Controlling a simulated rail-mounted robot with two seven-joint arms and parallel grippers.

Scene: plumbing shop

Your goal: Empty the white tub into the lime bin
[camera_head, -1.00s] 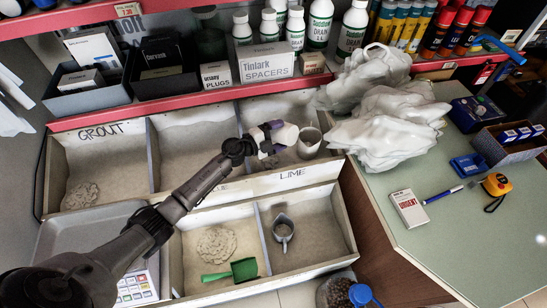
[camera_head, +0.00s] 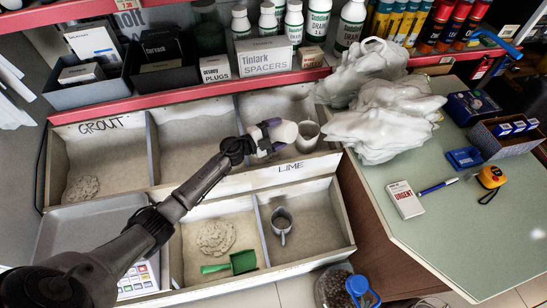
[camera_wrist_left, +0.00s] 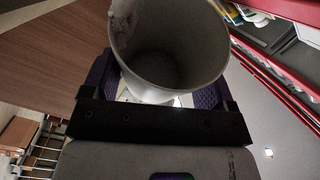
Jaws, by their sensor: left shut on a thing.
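The white tub (camera_head: 284,132) is gripped by my left gripper (camera_head: 266,136) over the upper right bin (camera_head: 276,103). It is tilted in the head view. In the left wrist view the tub (camera_wrist_left: 170,45) sits between the purple fingers, its wide mouth facing the camera. Grey residue sticks to the inside near its rim; the dark interior does not show how much it holds. My right gripper is not in view.
The lower left bin holds a powder pile (camera_head: 215,237) and a green scoop (camera_head: 243,262). White bags (camera_head: 380,115) lie on the counter. A red-edged shelf (camera_head: 190,89) with boxes and bottles runs behind.

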